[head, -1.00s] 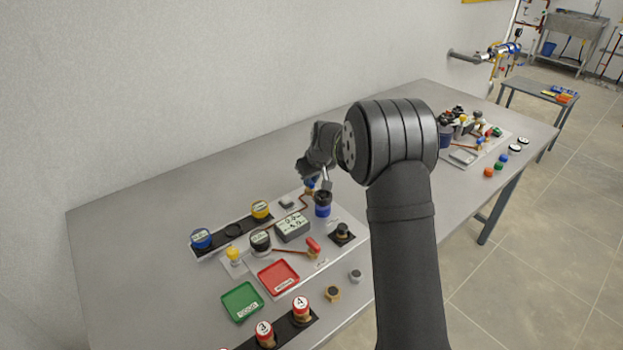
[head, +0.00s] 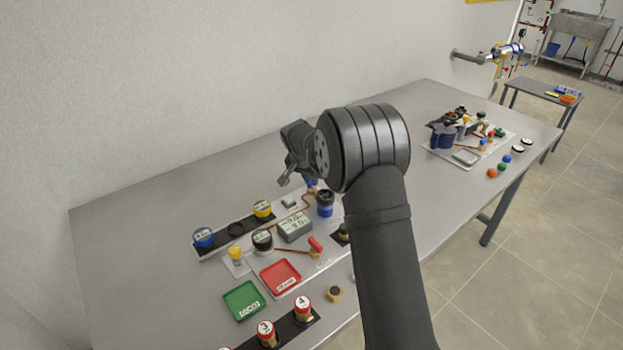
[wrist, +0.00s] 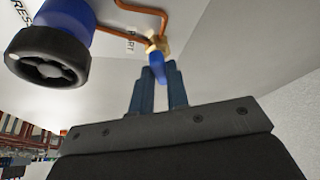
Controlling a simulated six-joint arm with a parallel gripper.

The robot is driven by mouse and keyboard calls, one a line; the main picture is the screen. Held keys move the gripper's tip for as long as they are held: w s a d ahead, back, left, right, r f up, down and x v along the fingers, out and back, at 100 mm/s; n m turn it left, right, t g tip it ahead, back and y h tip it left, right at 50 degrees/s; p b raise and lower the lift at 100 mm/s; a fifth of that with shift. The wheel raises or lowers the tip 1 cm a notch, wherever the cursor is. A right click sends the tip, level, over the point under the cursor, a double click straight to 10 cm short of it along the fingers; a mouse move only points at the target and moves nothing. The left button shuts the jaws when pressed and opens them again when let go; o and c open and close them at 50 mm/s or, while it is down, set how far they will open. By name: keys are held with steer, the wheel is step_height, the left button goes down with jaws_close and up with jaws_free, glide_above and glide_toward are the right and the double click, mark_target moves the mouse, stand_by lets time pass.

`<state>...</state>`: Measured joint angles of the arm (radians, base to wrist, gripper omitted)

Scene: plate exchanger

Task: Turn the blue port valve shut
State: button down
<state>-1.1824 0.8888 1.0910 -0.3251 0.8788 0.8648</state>
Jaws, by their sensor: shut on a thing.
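The blue port valve has a blue lever handle (wrist: 155,62) on a small brass body (wrist: 160,43) at the end of a copper pipe. In the wrist view the handle sits between the two fingertips of my gripper (wrist: 157,76), which is shut on it. The lever points from the brass body towards my gripper. In the head view a bit of blue at the valve (head: 311,184) shows behind the board's far edge items. My wrist hides part of that area, and the fingertips are hard to make out there.
A grey display box (head: 295,227), a red-handled valve (head: 315,244), a red tray (head: 280,276) and a green tray (head: 243,300) lie nearer.

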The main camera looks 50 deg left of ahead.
steer(key=m, duration=0.2)
steer(key=m+h, duration=0.2)
steer(key=m, duration=0.1)
steer(key=shift+a+m, duration=0.25)
steer(key=shift+m, duration=0.05)
steer(key=shift+s, duration=0.1)
stand_by(0.3)
steer(key=c, duration=1.4)
jaws_free()
steer(key=shift+r, duration=0.1)
steer(key=v, duration=1.7)
steer(key=shift+s+a, duration=0.2)
steer(key=shift+s, duration=0.2)
